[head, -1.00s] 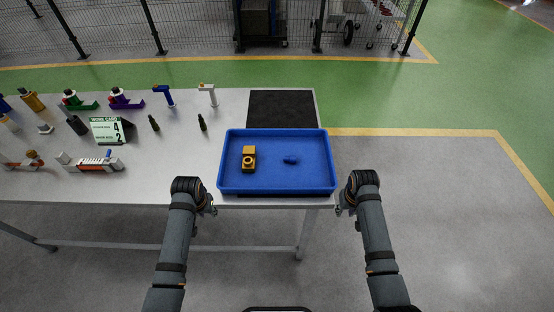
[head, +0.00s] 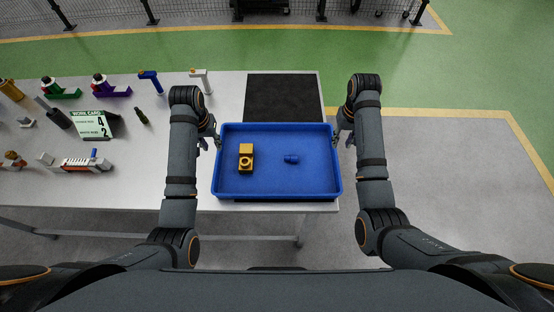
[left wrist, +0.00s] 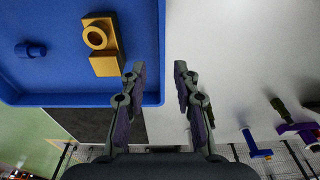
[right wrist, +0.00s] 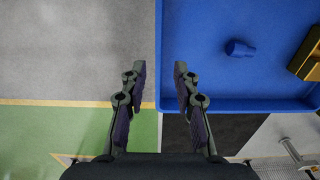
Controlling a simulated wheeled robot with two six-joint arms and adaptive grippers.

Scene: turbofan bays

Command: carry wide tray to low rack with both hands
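The wide blue tray (head: 277,197) sits at the front right of the table. It holds a yellow block-like part (head: 246,158) and a small blue part (head: 291,158). My left gripper (head: 213,138) is at the tray's left wall. In the left wrist view its two fingers (left wrist: 157,72) are apart, one on each side of the wall line, with nothing clamped. My right gripper (head: 341,136) is at the right wall. In the right wrist view its fingers (right wrist: 159,72) are also apart on either side of the wall line. Fingertip height against the rim is unclear. No low rack is identifiable.
The grey table (head: 150,185) carries a work card (head: 92,125), a dark green bottle-like item (head: 141,116) and several coloured tools on the left. A black mat (head: 284,96) lies behind the tray. The floor right of the table is clear. A mesh fence stands at the back.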

